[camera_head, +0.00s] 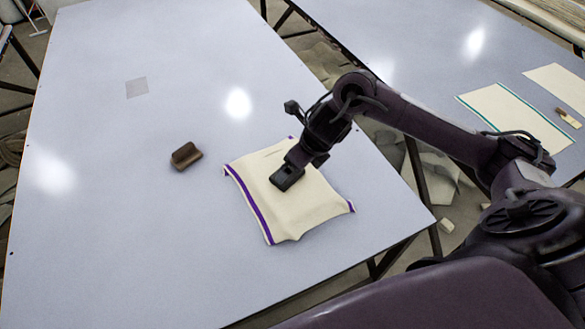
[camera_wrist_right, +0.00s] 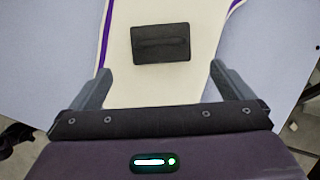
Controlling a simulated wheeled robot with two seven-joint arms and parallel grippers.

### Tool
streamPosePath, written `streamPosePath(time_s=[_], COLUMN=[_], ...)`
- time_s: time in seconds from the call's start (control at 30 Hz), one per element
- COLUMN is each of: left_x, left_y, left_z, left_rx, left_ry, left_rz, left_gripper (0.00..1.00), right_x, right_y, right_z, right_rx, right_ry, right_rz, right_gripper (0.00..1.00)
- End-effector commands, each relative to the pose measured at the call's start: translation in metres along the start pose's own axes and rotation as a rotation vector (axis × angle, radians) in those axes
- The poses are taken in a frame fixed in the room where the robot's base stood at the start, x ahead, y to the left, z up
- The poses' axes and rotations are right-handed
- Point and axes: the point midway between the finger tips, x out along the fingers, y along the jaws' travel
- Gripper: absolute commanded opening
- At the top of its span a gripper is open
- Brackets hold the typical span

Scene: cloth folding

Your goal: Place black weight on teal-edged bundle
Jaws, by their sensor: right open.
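The black weight (camera_wrist_right: 160,43) is a dark rectangular block with a ridge along its top. It lies on a cream cloth with purple edges (camera_head: 273,212), on the near table, and also shows in the head view (camera_head: 286,178). My right gripper (camera_wrist_right: 160,72) is open, its fingers spread wider than the weight, which appears just beyond the fingertips and apart from them. In the head view my right gripper (camera_head: 300,160) is over this cloth. My left gripper is not in view.
A brown block with a raised handle (camera_head: 186,156) stands on the near table (camera_head: 110,210), left of the purple-edged cloth. A thin grey square (camera_head: 136,87) lies farther back. Another cream cloth (camera_head: 558,84) and a small brown-and-cream piece (camera_head: 568,118) are on the other table.

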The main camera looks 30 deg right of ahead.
Motion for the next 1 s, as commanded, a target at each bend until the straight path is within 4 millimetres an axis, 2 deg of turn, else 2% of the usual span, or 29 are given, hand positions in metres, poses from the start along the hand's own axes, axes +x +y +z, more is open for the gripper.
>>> streamPosePath(time_s=[0.1,0.3,1.0], left_x=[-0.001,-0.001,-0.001], left_y=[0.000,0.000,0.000], left_z=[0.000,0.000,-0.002], left_rx=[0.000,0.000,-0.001], left_ry=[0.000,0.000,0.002], left_rz=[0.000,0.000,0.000], left_gripper=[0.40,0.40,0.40], right_x=[-0.022,-0.038,-0.040], right_y=[-0.001,0.000,-0.001], right_z=[0.001,0.001,0.001], right_rx=[-0.002,0.001,0.002], right_ry=[-0.003,-0.002,-0.003], right_rz=[-0.002,-0.002,-0.002], right_gripper=[1.00,1.00,1.00])
